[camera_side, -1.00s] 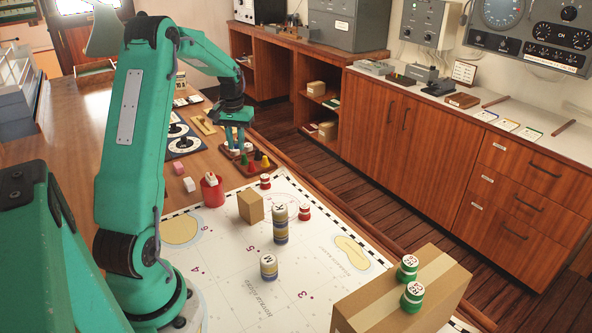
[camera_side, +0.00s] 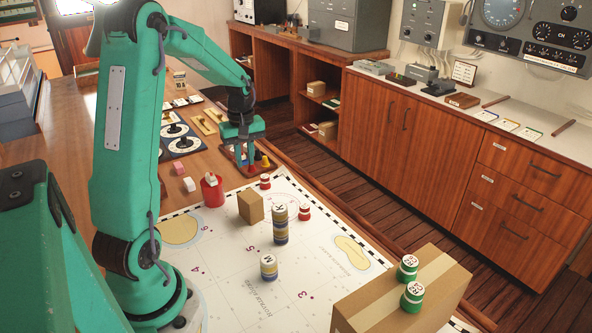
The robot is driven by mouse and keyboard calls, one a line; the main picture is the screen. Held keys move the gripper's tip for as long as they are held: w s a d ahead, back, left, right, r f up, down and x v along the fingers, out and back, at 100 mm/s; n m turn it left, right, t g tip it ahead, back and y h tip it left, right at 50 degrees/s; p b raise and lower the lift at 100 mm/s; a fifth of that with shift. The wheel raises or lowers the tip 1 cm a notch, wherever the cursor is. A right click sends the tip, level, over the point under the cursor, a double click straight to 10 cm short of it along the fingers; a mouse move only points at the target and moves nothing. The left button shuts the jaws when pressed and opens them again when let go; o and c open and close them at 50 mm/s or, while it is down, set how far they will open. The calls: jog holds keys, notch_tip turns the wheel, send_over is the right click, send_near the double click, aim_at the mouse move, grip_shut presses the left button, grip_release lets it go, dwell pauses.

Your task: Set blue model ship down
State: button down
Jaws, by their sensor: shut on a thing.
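My gripper (camera_side: 245,164) is at the far end of the table, low over a small brown board (camera_side: 230,156) with coloured pieces. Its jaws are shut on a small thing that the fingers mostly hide. A yellow piece (camera_side: 266,162) stands just right of the fingers. Whether the held thing touches the board cannot be told.
A red cup (camera_side: 212,190), a small carton (camera_side: 251,207) and stacked discs (camera_side: 280,222) stand nearer on the chart (camera_side: 215,255). A large box (camera_side: 435,290) carries green discs at the front right. Dial cards (camera_side: 181,143) lie left of my gripper.

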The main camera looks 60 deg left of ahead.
jog(key=s+a+f, duration=0.1)
jog(key=a+f, duration=0.1)
jog(key=a, duration=0.1)
jog(key=s+a+f, duration=0.1)
jog(key=a+f, duration=0.1)
jog(key=a, duration=0.2)
jog(key=s+a+f, duration=0.2)
jog(key=a+f, duration=0.1)
jog(key=a, duration=0.1)
jog(key=shift+f, duration=0.15)
jog(key=shift+f, duration=1.85)
jog(key=shift+f, duration=0.15)
jog(key=c, duration=1.3)
grip_release()
